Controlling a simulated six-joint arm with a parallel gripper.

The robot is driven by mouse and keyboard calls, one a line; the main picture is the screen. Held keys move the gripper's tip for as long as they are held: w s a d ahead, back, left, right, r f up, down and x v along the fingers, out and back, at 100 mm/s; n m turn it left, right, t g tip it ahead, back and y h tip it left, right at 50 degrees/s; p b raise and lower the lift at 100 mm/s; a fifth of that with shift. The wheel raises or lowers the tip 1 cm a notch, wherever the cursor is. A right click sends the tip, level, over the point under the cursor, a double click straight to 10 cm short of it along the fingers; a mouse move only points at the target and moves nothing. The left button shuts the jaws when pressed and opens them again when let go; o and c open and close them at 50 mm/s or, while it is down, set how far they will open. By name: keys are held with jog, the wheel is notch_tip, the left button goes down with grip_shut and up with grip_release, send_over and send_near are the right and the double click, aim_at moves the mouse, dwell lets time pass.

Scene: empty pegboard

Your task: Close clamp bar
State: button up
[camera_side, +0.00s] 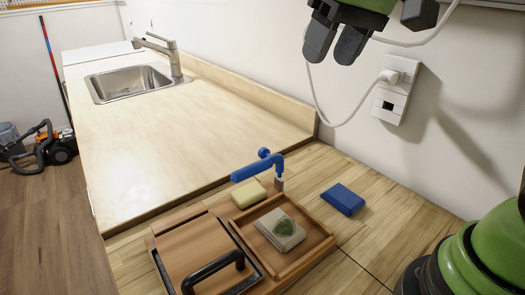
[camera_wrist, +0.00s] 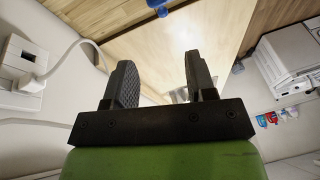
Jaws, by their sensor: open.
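The blue clamp bar (camera_side: 257,168) stands at the back edge of the wooden tray in the side view, on a short post. Its arm reaches to the left, raised above the tray, and it has a round blue knob. Part of a blue thing, possibly the clamp bar, shows at the top of the wrist view (camera_wrist: 157,4). My gripper (camera_side: 335,40) is high above the counter near the wall, well apart from the clamp. In the wrist view my gripper (camera_wrist: 158,80) has its two dark fingers spread with nothing between them.
The wooden tray (camera_side: 318,240) holds a grey block (camera_side: 275,226) with a green patch. A panel with a black handle (camera_side: 215,270) is at its left. A yellow block (camera_side: 248,194) and blue block (camera_side: 343,199) lie nearby. A cable hangs from the wall socket (camera_side: 396,88). The counter by the sink (camera_side: 130,82) is clear.

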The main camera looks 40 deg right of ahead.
aim_at(255, 173)
jog(key=w+a+f+n+g+h, duration=0.15)
jog(key=w+f+g, duration=0.25)
jog(key=w+f, duration=0.8)
jog(key=f, duration=1)
jog(key=shift+w+a, duration=0.2)
grip_shut()
